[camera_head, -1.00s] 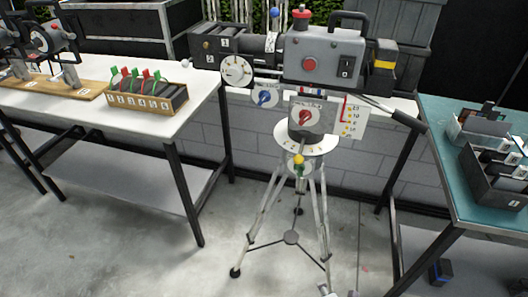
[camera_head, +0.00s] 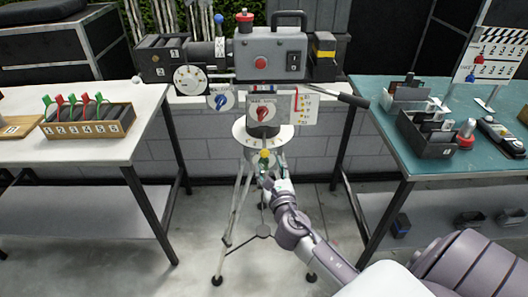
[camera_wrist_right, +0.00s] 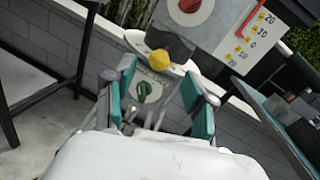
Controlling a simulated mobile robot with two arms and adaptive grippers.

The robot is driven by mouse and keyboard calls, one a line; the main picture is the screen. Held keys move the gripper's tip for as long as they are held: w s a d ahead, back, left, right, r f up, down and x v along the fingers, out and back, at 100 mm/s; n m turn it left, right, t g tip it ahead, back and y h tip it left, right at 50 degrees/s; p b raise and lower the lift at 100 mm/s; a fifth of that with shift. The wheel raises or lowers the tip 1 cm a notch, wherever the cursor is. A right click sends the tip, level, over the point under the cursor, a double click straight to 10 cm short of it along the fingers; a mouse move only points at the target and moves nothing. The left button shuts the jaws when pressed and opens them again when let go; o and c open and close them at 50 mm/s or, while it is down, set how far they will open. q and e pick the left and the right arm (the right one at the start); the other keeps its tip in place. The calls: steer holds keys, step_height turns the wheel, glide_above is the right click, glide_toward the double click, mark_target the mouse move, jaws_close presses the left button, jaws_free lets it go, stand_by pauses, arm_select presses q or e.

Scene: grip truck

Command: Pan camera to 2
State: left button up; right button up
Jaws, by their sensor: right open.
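A grey film camera (camera_head: 270,58) stands on a tripod (camera_head: 240,205) in the middle of the head view. Under it is a round white numbered disc (camera_head: 244,135); its numbers are too small to read surely. A yellow knob (camera_head: 265,154) sits below the disc and shows large in the right wrist view (camera_wrist_right: 159,61). A green knob (camera_wrist_right: 146,91) is below the yellow one. My right gripper (camera_head: 264,172) is at the tripod head, just below the disc. In the wrist view its teal pads (camera_wrist_right: 163,84) are apart, one on each side of the knobs. My left gripper is out of view.
A black handle (camera_head: 345,98) sticks out right of the camera. A red knob (camera_head: 262,113) and a tilt scale plate (camera_head: 307,104) are above the disc. A white table (camera_head: 70,150) stands left, a teal table (camera_head: 410,165) right. Floor between them is mostly clear.

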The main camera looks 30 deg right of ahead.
mark_target(266, 156)
steer(key=x, duration=0.6)
steer(key=shift+w, duration=0.15)
steer(key=shift+c, duration=0.2)
jaws_close()
